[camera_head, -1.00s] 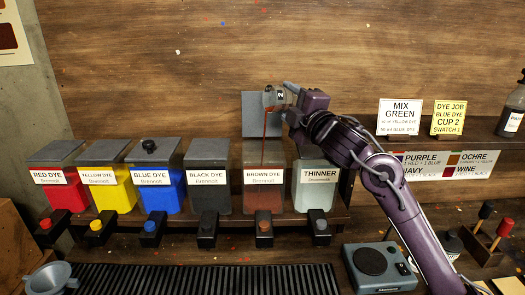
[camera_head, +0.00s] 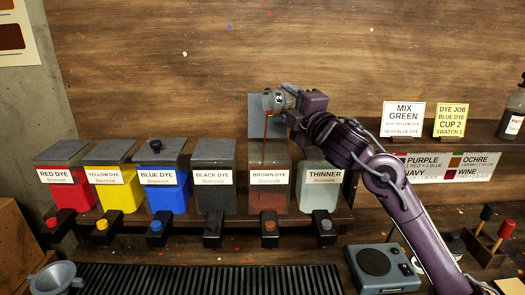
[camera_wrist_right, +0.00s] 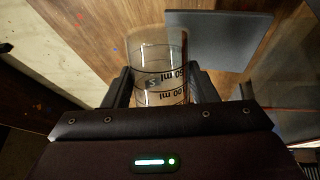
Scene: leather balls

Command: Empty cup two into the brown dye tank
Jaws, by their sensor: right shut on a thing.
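My right gripper (camera_head: 291,100) is shut on a clear measuring cup (camera_head: 273,99) and holds it tilted above the brown dye tank (camera_head: 268,199). The tank's grey lid (camera_head: 262,110) stands raised behind the cup. In the right wrist view the cup (camera_wrist_right: 158,62) is between the two fingers (camera_wrist_right: 160,88), with its millilitre marks showing. The cup's number is not clearly readable. My left gripper is not in view.
The red (camera_head: 67,190), yellow (camera_head: 112,190), blue (camera_head: 162,190) and black dye (camera_head: 213,195) tanks stand left of the brown one, with lids shut. The thinner tank (camera_head: 319,190) stands right.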

